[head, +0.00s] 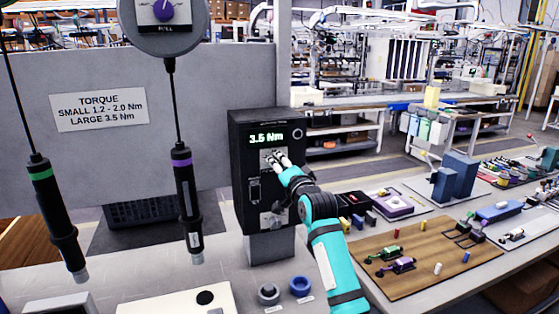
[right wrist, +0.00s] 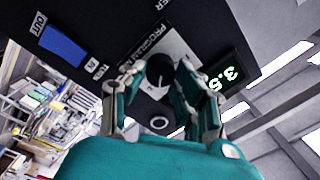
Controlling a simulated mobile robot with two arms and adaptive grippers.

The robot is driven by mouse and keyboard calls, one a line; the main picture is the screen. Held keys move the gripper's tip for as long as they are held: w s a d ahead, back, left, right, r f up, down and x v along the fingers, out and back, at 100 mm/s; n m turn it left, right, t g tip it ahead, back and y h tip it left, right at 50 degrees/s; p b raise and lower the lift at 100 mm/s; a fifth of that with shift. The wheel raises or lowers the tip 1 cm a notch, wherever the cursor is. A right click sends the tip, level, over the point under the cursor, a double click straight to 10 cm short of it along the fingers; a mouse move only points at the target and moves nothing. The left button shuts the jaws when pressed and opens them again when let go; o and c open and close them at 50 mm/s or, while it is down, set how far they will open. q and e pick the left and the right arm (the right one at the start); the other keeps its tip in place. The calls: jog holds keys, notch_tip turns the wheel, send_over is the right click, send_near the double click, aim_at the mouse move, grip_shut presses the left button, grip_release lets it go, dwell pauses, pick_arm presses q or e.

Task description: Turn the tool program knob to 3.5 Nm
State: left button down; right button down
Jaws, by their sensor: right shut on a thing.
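The black tool controller box (head: 238,130) stands on a grey pedestal on the bench. My right gripper (head: 273,158) reaches the box front just below the display. In the right wrist view my right gripper (right wrist: 162,82) has its fingers on both sides of the black program knob (right wrist: 160,69) and is shut on it. A pale label plate lies around the knob. In the head view the gripper covers the knob. My left gripper is not in view.
Two screwdrivers hang on cables left of the box, one with a green band (head: 56,215) and one with a purple band (head: 187,205). A torque sign (head: 98,107) is on the grey panel.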

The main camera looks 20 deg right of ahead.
jog(key=shift+m+p, duration=0.7)
jog(key=shift+m, duration=0.4)
jog(key=shift+f, duration=0.1)
jog(key=c, duration=1)
grip_release()
jog(key=shift+o, duration=0.2)
jog(key=s, duration=1.2)
jog(key=shift+d+f, duration=0.25)
jog(key=shift+d, duration=0.15)
